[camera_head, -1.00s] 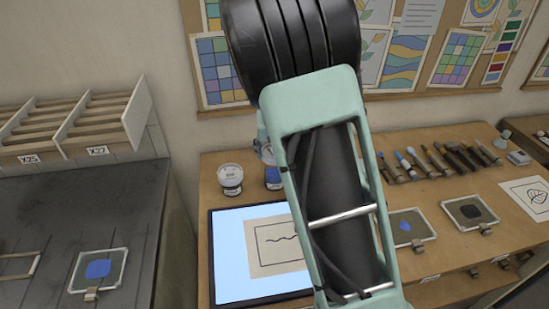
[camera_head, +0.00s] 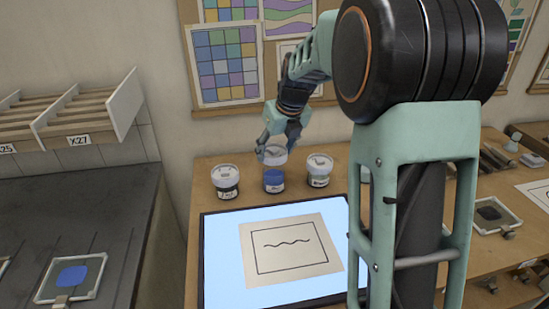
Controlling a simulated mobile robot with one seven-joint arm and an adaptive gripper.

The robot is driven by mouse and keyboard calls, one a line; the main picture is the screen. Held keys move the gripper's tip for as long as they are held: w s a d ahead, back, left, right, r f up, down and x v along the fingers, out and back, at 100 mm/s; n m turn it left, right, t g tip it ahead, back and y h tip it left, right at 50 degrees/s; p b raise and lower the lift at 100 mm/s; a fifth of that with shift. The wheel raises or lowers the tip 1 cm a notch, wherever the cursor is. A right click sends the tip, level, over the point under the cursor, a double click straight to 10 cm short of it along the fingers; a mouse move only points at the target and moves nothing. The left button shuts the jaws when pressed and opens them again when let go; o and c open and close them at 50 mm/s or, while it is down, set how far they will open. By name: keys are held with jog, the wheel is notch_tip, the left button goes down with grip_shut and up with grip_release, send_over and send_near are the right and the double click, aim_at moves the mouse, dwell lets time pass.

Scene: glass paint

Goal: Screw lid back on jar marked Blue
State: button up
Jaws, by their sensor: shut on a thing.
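The jar with blue paint (camera_head: 274,183) stands on the wooden table behind the lightbox, in the middle of a row of jars. Its label is too small to read. My gripper (camera_head: 274,150) points down directly above this jar and is shut on a pale grey lid (camera_head: 273,157). The lid is at or just over the jar's mouth. I cannot tell whether it touches the rim or is seated. The fingers partly cover the lid.
Lidded jars stand close to the left (camera_head: 226,186) and right (camera_head: 319,174) of the blue one. A lit lightbox (camera_head: 222,265) with a drawing lies in front. The pinboard wall (camera_head: 226,60) is close behind. My arm hides part of the table at right.

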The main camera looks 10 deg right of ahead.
jog(key=shift+d+f+n+y+b, duration=0.15)
jog(key=shift+f+n+y+b, duration=0.25)
jog(key=shift+n+b, duration=0.4)
jog(key=shift+f+n, duration=0.25)
jog(key=shift+n, duration=0.05)
jog(key=shift+f+b, duration=0.3)
jog(key=shift+f, duration=0.85)
jog(key=shift+r+p, duration=0.1)
jog(key=shift+p, duration=0.55)
jog(key=shift+f, duration=0.95)
dwell(1.2)
jog(key=shift+s+a+m+h+p, duration=0.1)
jog(key=shift+m+h+p, duration=0.15)
jog(key=shift+m+p, duration=0.6)
jog(key=shift+s+a+m+h+p, duration=0.1)
jog(key=shift+m+h+p, duration=0.25)
jog(key=shift+p, duration=0.85)
jog(key=shift+a+m+h+p, duration=0.15)
jog(key=shift+m+h+p, duration=0.15)
jog(key=shift+m+p, duration=1.2)
jog(key=shift+f+p, duration=0.15)
jog(key=shift+p, duration=0.65)
jog(key=shift+m+h+p, duration=0.4)
jog(key=shift+m+p, duration=0.2)
jog(key=shift+p, duration=1.2)
